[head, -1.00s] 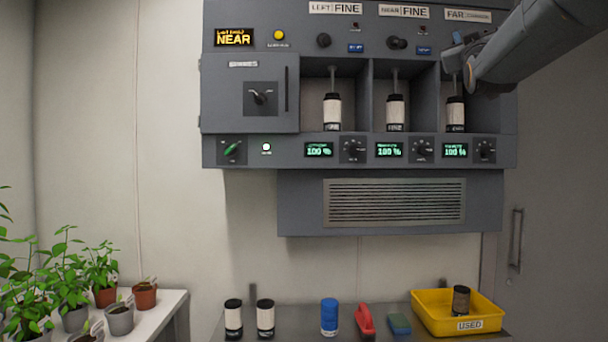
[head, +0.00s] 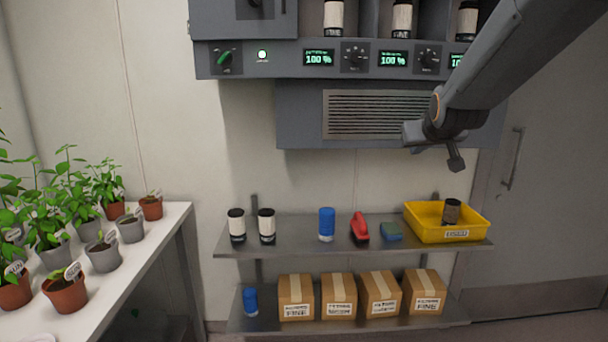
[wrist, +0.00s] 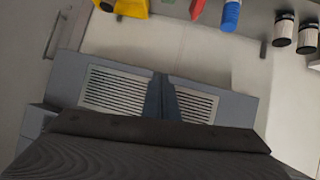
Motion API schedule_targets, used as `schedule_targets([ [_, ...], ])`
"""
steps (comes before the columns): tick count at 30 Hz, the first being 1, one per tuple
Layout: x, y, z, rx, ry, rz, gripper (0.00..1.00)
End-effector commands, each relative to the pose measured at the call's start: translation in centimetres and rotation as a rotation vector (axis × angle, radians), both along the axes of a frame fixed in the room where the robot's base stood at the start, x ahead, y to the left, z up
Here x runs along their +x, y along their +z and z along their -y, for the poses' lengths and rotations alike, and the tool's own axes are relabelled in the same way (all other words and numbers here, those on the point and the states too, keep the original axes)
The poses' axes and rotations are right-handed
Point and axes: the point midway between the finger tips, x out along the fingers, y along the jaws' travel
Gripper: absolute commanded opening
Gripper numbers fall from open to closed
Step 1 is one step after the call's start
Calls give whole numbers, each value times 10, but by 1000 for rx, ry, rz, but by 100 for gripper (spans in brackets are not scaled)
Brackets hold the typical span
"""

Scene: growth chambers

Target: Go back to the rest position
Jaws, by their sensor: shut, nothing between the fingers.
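My gripper (head: 456,163) hangs at the right in the head view, in front of the grey cabinet's vent panel (head: 395,115) and above the shelf. It points down, clear of everything I can see. Its fingers are shut and empty. In the wrist view the shut fingers (wrist: 162,97) show dark against the vent panel, and the view is upside down.
Below it, the upper shelf (head: 290,248) carries two black-and-white canisters (head: 266,226), a blue canister (head: 327,224), a red tool (head: 360,227), a blue-green block (head: 391,231) and a yellow bin (head: 480,229). Boxes (head: 340,297) stand lower. Potted plants (head: 66,290) stand left.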

Motion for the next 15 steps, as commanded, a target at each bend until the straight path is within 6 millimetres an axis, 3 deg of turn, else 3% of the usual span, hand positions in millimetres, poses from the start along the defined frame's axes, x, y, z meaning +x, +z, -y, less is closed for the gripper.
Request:
schedule_targets([
  [1,-16,-30,-9,16,6,-74,0],
  [6,-83,-123,-39,73,19,-326,0],
  [12,-185,-212,-67,117,20,-627,0],
  [15,-237,-243,-77,131,15,-765,0],
])
